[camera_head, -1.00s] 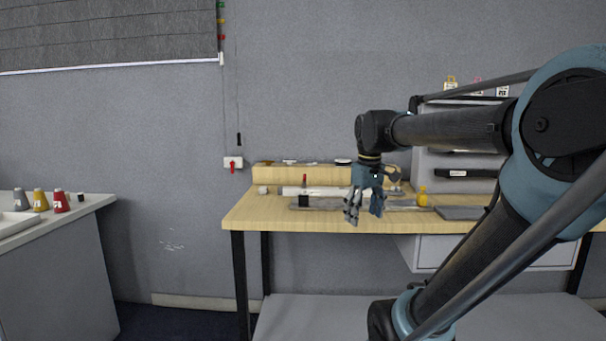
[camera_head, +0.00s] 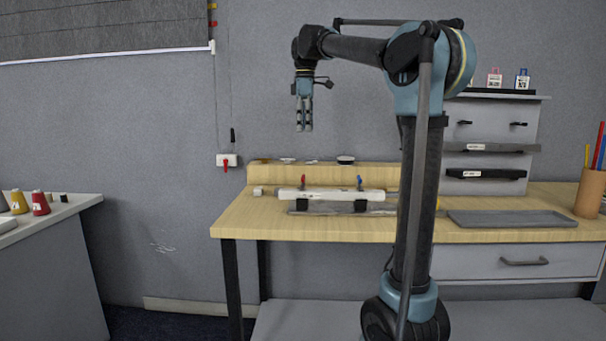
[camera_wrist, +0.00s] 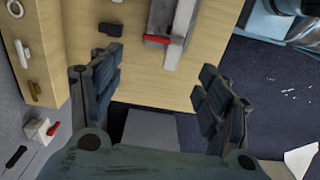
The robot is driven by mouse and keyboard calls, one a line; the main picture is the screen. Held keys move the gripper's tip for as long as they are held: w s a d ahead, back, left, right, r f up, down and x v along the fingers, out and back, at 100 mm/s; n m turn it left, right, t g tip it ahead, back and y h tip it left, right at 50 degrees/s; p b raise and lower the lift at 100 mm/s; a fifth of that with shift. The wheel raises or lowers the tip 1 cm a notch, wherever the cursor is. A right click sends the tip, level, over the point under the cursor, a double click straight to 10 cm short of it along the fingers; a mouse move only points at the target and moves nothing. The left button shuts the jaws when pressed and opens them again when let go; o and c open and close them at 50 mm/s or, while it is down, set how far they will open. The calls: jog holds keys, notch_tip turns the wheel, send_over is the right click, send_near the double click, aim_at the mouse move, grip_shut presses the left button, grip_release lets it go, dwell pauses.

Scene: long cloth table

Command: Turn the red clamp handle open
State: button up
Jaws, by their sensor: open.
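The red clamp handle (camera_head: 304,181) stands upright at the left end of a white bar (camera_head: 332,194) on the wooden table. It also shows in the wrist view (camera_wrist: 157,39), lying across beside the bar's end. A black clamp block (camera_head: 302,205) sits below it. A second clamp with a blue handle (camera_head: 360,182) stands to its right. My gripper (camera_head: 304,127) points down, well above the red handle, and touches nothing. In the wrist view its fingers (camera_wrist: 158,72) are spread and empty, with the red handle farther off between them in the picture.
A wooden ledge (camera_head: 260,173) with small items runs along the table's back. A wall switch (camera_head: 226,161) is left of the table.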

aim_at(303, 176)
jog(key=f, duration=1.7)
jog(key=shift+w+a, duration=0.3)
jog(key=shift+a, duration=0.05)
jog(key=c, duration=1.1)
